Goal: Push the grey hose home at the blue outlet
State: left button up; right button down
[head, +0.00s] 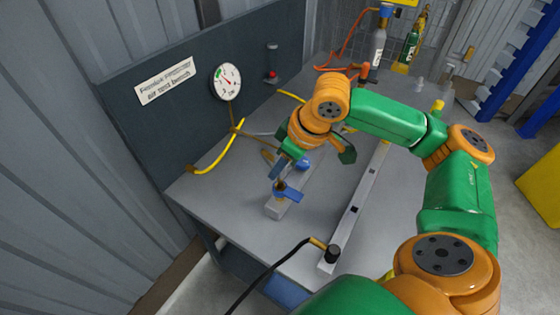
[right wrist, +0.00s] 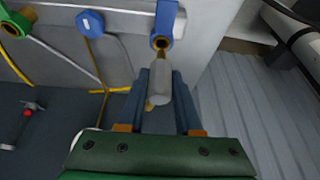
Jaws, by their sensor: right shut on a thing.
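The blue outlet (head: 289,194) is on the near end of a pale manifold bar on the bench. In the right wrist view it shows as a blue lever (right wrist: 165,18) above a brass-rimmed port. My right gripper (head: 279,170) is just above and behind this outlet. In the right wrist view my right gripper (right wrist: 158,80) is shut on the light grey end of the grey hose (right wrist: 160,78). The hose tip points at the port and lies very close to it. I cannot tell whether they touch. My left gripper is not in view.
Another blue handle (right wrist: 90,23) and a green fitting (right wrist: 16,20) are farther along the bar. A rail (head: 354,207) with a black hose fitting lies to the right. A gauge (head: 227,82) is on the back panel. Bottles (head: 378,48) stand at the far end.

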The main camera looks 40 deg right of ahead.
dwell(0.6)
jog(key=shift+p, duration=0.45)
jog(key=shift+f, duration=0.2)
jog(key=shift+f+b, duration=0.7)
jog(key=shift+f, duration=0.4)
jog(key=shift+r, duration=0.1)
jog(key=shift+p, duration=0.6)
